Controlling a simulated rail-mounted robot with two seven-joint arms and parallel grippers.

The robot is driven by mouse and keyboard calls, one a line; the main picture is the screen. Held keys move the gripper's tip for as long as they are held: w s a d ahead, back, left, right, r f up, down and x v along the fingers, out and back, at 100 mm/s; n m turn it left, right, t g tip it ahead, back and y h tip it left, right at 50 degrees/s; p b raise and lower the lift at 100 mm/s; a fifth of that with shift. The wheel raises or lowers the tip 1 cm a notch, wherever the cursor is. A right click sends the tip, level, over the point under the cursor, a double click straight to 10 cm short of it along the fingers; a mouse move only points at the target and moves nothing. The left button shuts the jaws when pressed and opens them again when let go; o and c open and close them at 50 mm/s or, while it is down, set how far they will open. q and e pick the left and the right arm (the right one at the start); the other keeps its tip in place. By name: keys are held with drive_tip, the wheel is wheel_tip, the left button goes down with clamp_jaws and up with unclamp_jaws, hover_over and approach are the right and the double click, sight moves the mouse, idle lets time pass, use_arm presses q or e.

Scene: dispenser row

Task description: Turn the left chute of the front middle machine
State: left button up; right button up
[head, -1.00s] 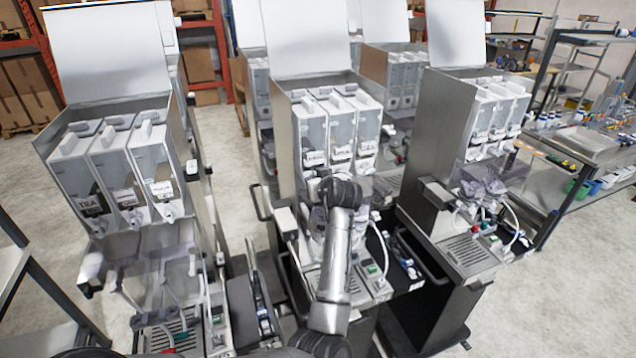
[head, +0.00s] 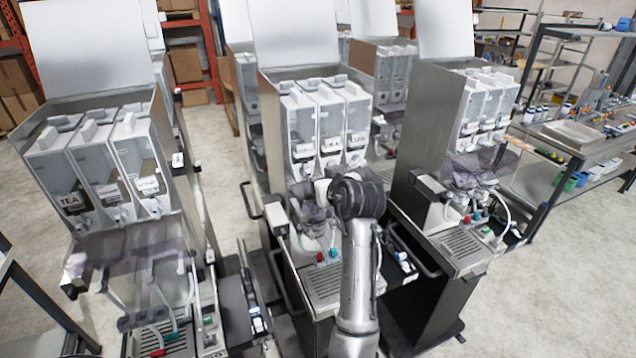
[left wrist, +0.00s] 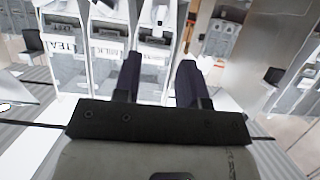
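The front middle machine (head: 330,75) stands at the centre of the head view with its lid up. Three white canisters stand side by side in it, the left one (head: 300,125) with a label on its front. The outlets below are small, and I cannot make out how the left chute is turned. My left arm reaches up in front of this machine; its dark wrist covers the right part of the outlet area and hides the fingers.
The front left machine (head: 95,95) and front right machine (head: 440,100) flank it. Translucent bowls (head: 308,210), red and teal knobs and a drip grate (head: 322,280) lie below the outlets. A shelf bench stands at right.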

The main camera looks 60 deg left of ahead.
use_arm(q)
drive_tip(key=shift+v, duration=1)
